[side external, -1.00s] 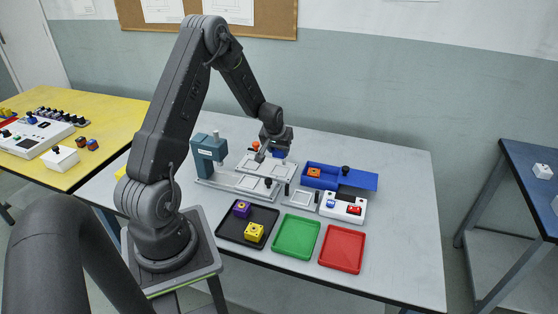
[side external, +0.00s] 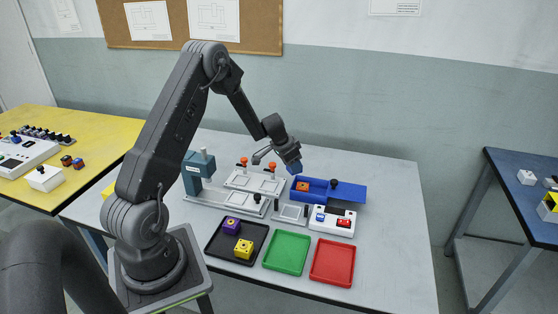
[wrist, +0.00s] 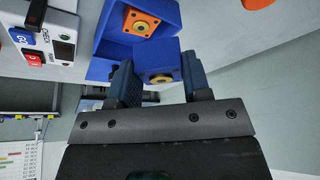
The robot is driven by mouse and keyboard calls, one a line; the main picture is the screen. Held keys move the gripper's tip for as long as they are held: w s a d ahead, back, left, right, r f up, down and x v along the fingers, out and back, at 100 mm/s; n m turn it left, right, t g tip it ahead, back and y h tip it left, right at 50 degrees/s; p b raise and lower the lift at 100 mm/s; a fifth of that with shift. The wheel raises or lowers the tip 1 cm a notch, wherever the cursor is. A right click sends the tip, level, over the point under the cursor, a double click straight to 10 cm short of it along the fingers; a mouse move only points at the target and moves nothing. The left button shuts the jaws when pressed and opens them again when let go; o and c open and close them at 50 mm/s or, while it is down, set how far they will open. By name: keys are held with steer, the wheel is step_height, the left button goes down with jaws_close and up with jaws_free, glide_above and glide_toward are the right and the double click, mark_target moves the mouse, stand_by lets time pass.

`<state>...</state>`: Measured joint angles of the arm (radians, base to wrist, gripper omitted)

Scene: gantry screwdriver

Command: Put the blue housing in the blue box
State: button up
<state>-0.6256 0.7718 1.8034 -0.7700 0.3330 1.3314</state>
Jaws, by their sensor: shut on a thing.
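My gripper (side external: 289,160) is shut on the blue housing (side external: 296,169) and holds it in the air near the back left of the blue box (side external: 352,192). The wrist view shows the blue box (wrist: 101,40) in part.
A fixture with orange-knobbed clamps (side external: 257,182) stands left of the box. A white switch box (side external: 331,224) is in front of it. A black tray (side external: 220,250) holds a purple and a yellow housing. The green tray (side external: 286,253) and red tray (side external: 332,263) are empty.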

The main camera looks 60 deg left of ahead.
steer(key=w+d+f+m+g+h, duration=0.1)
steer(key=w+d+m+h, duration=0.2)
steer(key=w+d+m, duration=0.5)
steer(key=shift+m, duration=0.5)
steer(key=shift+s+a+f, duration=0.25)
steer(key=shift+a+f, duration=0.05)
steer(key=shift+f, duration=0.65)
steer(key=shift+s+a+f, duration=0.2)
steer(key=shift+a+f, duration=0.1)
steer(key=shift+f, duration=0.7)
steer(key=shift+s+a+f, duration=0.25)
steer(key=shift+a+f, duration=0.05)
steer(key=shift+f, duration=0.65)
steer(key=shift+f, duration=0.65)
steer(key=o, duration=0.9)
steer(key=shift+o, duration=0.2)
step_height(320, 180, up, 8)
